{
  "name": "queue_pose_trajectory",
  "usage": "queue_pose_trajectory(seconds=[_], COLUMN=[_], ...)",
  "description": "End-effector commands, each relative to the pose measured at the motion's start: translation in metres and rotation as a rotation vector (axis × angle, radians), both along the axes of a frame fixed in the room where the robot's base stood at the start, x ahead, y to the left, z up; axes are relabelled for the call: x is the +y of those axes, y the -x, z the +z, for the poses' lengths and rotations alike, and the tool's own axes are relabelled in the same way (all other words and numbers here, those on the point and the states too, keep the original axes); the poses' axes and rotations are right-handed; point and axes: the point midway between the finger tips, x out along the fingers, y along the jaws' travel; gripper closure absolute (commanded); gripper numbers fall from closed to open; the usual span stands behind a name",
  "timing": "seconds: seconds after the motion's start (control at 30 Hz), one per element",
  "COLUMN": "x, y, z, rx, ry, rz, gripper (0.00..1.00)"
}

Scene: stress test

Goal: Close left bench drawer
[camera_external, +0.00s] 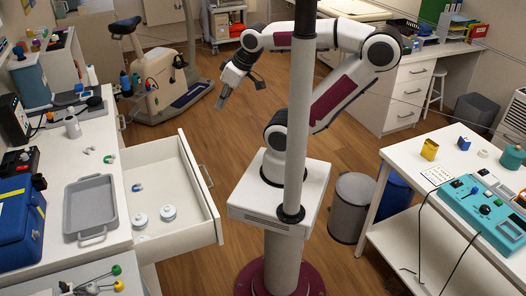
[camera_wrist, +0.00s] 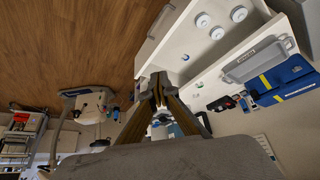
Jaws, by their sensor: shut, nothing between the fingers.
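The left bench's white drawer (camera_external: 178,187) is pulled out, its front panel and handle (camera_external: 207,175) standing well clear of the bench. White round containers (camera_external: 168,212) and a small blue-and-white item (camera_external: 137,187) lie inside. The drawer also shows at the upper right of the wrist view (camera_wrist: 226,48), tilted, with white round items in it. My gripper (camera_external: 222,103) is shut and empty, in the air beyond the drawer and above the floor. In the wrist view its fingertips (camera_wrist: 158,77) meet near the drawer's edge in the picture; I cannot tell the distance.
The left bench top (camera_external: 102,147) holds a grey tray (camera_external: 91,205), a blue toolbox (camera_external: 20,212) and small items. A grey pole (camera_external: 298,120) stands before my arm. An exercise bike (camera_external: 155,75) stands behind. Wooden floor (camera_external: 195,125) between drawer and my base is clear.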

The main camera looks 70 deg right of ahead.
Motion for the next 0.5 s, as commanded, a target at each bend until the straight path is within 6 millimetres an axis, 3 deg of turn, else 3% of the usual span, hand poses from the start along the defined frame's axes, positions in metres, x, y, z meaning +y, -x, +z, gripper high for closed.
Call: queue_pose_trajectory(seconds=[0.5], x=[-0.034], y=[-0.016], z=[-0.04], rx=[0.196], ry=[-0.031], rz=[-0.155], gripper=[1.0])
